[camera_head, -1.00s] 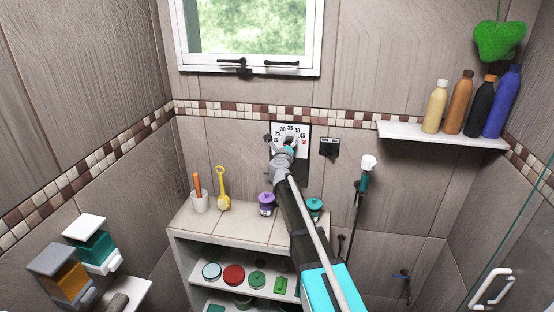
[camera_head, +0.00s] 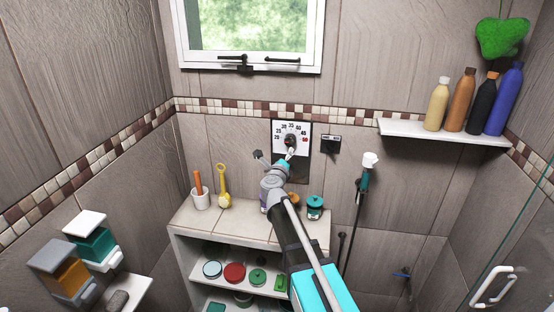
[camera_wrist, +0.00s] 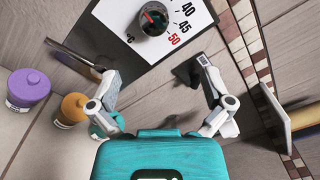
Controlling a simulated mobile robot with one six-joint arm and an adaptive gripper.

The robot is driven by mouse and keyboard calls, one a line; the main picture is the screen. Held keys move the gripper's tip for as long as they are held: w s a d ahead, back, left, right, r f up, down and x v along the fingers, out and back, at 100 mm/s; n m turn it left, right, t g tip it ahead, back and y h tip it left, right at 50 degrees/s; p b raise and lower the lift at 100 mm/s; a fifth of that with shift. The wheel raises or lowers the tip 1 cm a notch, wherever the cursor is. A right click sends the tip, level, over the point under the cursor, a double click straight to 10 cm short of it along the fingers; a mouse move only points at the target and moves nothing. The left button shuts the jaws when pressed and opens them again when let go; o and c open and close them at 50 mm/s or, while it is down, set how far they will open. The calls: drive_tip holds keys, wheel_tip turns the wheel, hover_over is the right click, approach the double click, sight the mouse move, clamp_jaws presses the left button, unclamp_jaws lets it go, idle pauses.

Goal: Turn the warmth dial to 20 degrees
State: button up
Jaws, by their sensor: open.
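The warmth dial is a white plate (camera_head: 303,131) on the back wall, with black numbers from 20 up and a red 50. Its round knob (camera_head: 290,141) shows at the plate's centre. In the wrist view the grey knob (camera_wrist: 154,20) is at the top, with a dark face and a red mark. The number it points at is too small to tell. My gripper (camera_head: 275,157) is just below and in front of the dial, apart from it. In the wrist view my gripper (camera_wrist: 157,75) has its fingers spread wide, with nothing between them.
A small black switch plate (camera_head: 331,144) is right of the dial. Below are jars, including a teal one (camera_head: 315,206), on a tiled ledge (camera_head: 240,222). A wall shelf (camera_head: 440,132) with bottles is at the right. A hand shower (camera_head: 367,175) hangs nearby.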

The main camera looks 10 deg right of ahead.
drive_tip(key=shift+w+a+n+t+h+b, duration=0.1)
drive_tip(key=shift+a+n+t+h+b, duration=0.7)
drive_tip(key=shift+n, duration=2.45)
drive_tip(key=shift+n+t+h+b, duration=0.15)
drive_tip(key=shift+n+h+b, duration=0.7)
drive_tip(key=shift+n, duration=2.35)
drive_tip(key=shift+w+a+n+t+h+b, duration=0.1)
drive_tip(key=shift+a+n+t+h+b, duration=0.25)
drive_tip(key=shift+n+b, duration=1.95)
drive_tip(key=shift+n+p, duration=0.95)
drive_tip(key=shift+a+y, duration=0.15)
drive_tip(key=shift+y, duration=0.25)
